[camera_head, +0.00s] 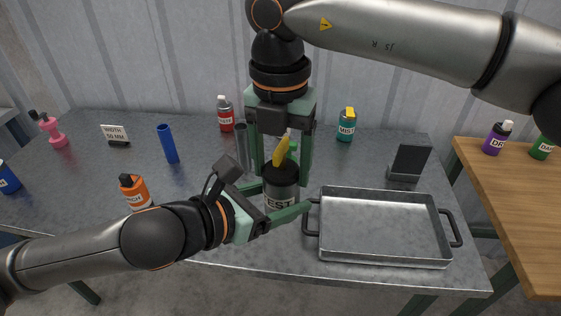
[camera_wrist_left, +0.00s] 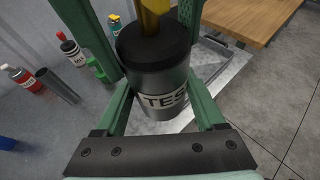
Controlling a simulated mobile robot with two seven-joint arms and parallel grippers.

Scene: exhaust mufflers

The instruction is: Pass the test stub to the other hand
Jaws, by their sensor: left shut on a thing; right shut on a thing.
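The test stub (camera_head: 281,192) is a grey cylinder with a black top, a yellow piece standing on it and a white label reading "TEST". It is upright above the table, and it fills the middle of the left wrist view (camera_wrist_left: 160,85). My left gripper (camera_head: 285,203) comes in from the left and is shut on its lower body, one finger on each side. My right gripper (camera_head: 281,178) reaches down from above and is shut on it near the top. Its fingers flank the stub in the left wrist view.
A metal tray (camera_head: 380,195) with black handles sits empty to the right. Near the arms stand an orange bottle (camera_head: 135,192), a blue tube (camera_head: 168,144), a grey tube (camera_head: 242,147), a red bottle (camera_head: 225,115) and a teal bottle (camera_head: 346,126). A black stand (camera_head: 408,162) is behind the tray.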

